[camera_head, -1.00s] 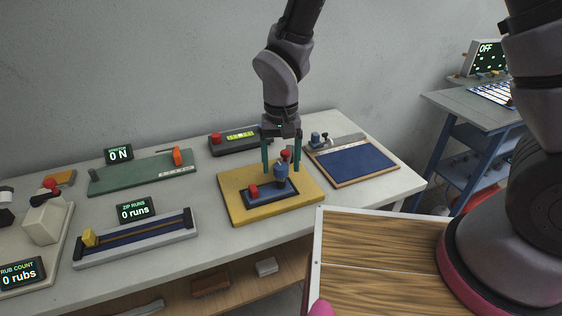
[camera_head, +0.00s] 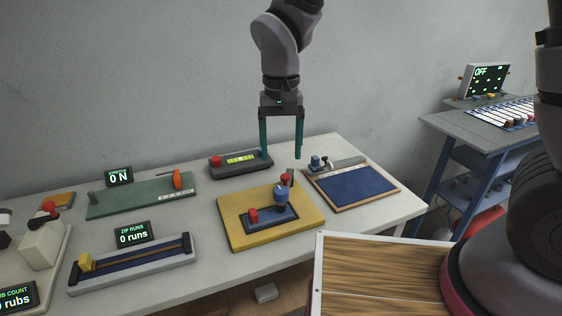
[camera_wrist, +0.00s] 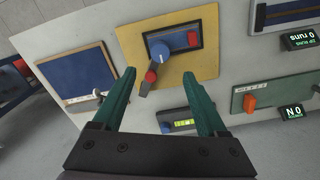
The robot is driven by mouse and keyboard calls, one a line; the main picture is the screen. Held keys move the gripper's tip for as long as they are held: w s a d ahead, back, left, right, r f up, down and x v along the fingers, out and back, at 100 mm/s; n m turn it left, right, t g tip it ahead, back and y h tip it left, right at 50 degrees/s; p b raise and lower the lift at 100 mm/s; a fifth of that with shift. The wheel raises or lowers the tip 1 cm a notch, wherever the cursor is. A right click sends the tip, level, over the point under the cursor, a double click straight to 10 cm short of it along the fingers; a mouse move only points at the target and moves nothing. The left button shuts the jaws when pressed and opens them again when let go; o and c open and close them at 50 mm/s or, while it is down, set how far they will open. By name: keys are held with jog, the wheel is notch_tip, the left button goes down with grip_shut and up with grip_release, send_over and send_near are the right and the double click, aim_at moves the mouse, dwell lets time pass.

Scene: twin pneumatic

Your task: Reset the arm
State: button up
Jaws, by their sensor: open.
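My gripper (camera_head: 281,152) hangs from my arm above the back of the white table (camera_head: 215,194). Its two teal fingers point down, spread apart and empty. Below and in front of it, the yellow board (camera_head: 240,232) carries a blue plate with a blue knob (camera_head: 281,198), a dark lever with a red tip, and a red block (camera_head: 253,216). The gripper is clear of these parts. In the wrist view, the open fingers (camera_wrist: 168,85) frame the yellow board (camera_wrist: 207,72), and nothing lies between them.
A blue panel (camera_head: 358,186) lies right of the board. Left are a green rig (camera_head: 140,198), a slider rig (camera_head: 140,262) and a red-tipped white device (camera_head: 42,245). A second table (camera_head: 480,125) stands at right.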

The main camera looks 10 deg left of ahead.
jog(key=shift+r, duration=0.15)
jog(key=w+d+r+m+t+y, duration=0.1)
jog(key=w+d+r+m, duration=0.1)
jog(key=w+d+r, duration=0.4)
jog(key=w+d+r+m+t+y, duration=0.1)
jog(key=d+r, duration=0.7)
jog(key=d, duration=0.2)
jog(key=s+d+r+m+t, duration=0.2)
jog(key=s+d+r, duration=0.1)
jog(key=d, duration=0.5)
jog(key=s+d+r+m+t, duration=0.1)
jog(key=s+d+r+t, duration=0.2)
jog(key=d+r, duration=0.3)
jog(key=d, duration=0.3)
jog(key=shift+d+m, duration=0.3)
jog(key=shift+m, duration=0.1)
